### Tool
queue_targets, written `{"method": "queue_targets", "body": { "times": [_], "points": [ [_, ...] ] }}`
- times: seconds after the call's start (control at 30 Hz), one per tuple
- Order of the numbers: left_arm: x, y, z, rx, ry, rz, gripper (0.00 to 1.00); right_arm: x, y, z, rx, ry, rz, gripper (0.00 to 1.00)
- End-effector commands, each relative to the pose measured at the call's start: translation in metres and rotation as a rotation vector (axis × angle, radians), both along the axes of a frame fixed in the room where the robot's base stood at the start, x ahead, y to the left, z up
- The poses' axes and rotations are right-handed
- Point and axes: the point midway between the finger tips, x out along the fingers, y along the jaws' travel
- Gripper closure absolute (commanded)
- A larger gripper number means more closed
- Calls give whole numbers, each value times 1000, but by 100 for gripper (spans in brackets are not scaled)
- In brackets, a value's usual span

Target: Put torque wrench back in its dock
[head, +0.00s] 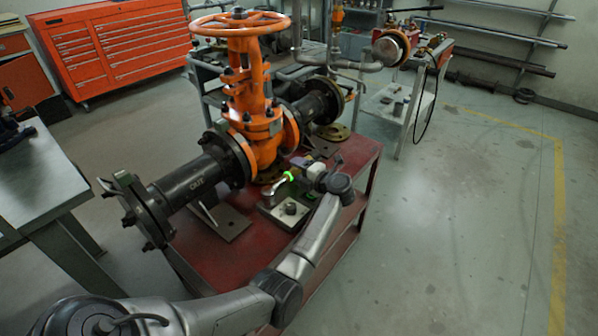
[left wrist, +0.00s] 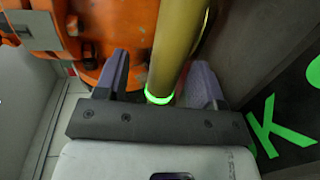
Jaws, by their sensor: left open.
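A shiny rod with a glowing green ring (head: 290,176) shows at my left gripper (head: 300,165) in the head view; it may be the torque wrench, but its full shape is hidden. In the left wrist view the brassy rod (left wrist: 178,45) passes between the two purple-grey fingers of my left gripper (left wrist: 160,82). The fingers are open, with gaps on both sides of the rod. A light grey block (head: 284,212) with a dark round piece lies below the gripper on the red cart; I cannot tell whether it is the dock. My right gripper is not in view.
The orange gate valve (head: 255,95) with black flanged pipes stands on the red cart (head: 225,262), close left of my left gripper. A dark panel with green lettering (left wrist: 268,128) is close at right in the wrist view. The floor right of the cart is clear.

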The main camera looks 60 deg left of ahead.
Motion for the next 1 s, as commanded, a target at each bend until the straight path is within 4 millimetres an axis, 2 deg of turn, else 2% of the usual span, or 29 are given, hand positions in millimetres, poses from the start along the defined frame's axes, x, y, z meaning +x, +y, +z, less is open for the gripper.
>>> {"method": "queue_targets", "body": {
  "times": [0.23, 0.7, 1.0],
  "points": [
    [4, -15, 3, -4, 1, -2, 37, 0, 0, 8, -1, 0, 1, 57],
    [27, -99, 19, -1, -1, -2, 37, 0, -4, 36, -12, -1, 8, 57],
    [35, -127, 23, 2, -1, -1, 37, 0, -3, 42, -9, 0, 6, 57]
  ]
}}
